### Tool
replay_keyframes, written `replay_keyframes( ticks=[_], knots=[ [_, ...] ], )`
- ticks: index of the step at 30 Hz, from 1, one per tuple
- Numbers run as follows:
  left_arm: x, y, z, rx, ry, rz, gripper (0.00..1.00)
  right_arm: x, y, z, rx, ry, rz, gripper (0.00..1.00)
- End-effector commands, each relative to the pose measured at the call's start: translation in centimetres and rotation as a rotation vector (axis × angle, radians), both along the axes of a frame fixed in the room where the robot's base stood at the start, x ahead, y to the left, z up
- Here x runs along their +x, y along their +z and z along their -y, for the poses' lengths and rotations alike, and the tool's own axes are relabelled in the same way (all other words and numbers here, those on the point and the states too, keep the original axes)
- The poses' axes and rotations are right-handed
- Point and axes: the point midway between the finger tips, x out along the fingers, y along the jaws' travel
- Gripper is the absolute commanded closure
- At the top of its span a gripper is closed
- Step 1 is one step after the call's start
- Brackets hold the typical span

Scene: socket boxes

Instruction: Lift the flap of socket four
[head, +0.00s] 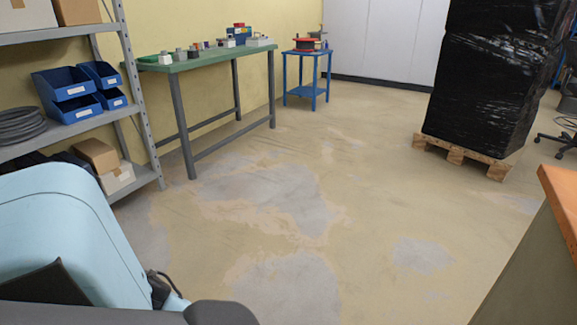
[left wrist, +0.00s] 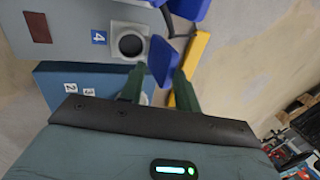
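Socket four (left wrist: 130,43) shows in the left wrist view as a grey square housing with a dark round opening, beside a blue label with a white 4 (left wrist: 99,38). The opening is uncovered on the side facing me. A blue plate that looks like its flap (left wrist: 162,62) stands out to the right of it. My left gripper (left wrist: 160,83) has its two dark green fingers apart, one on each side of the blue plate's lower part. I cannot tell whether they touch it. My right gripper is in neither view. The head view does not show the socket.
A second blue plate (left wrist: 188,8) is at the top edge. In the head view, shelves (head: 140,115) and a green bench (head: 205,62) line the left; mid-floor is clear.

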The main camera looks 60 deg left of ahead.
Motion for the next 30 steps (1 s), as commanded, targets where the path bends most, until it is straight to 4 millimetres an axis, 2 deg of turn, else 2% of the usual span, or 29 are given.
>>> replay_keyframes(
  ticks=[8,21,30],
  knots=[
    [-0.1,0.7,0.1,-0.001,-0.001,0.002,0.68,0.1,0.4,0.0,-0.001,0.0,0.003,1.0],
    [-1.7,6.8,1.0,-0.001,-0.001,0.003,0.68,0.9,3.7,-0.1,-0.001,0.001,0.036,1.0],
    [-2.0,7.5,1.1,0.0,0.0,0.001,0.68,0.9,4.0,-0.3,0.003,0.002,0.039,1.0]
  ],
)
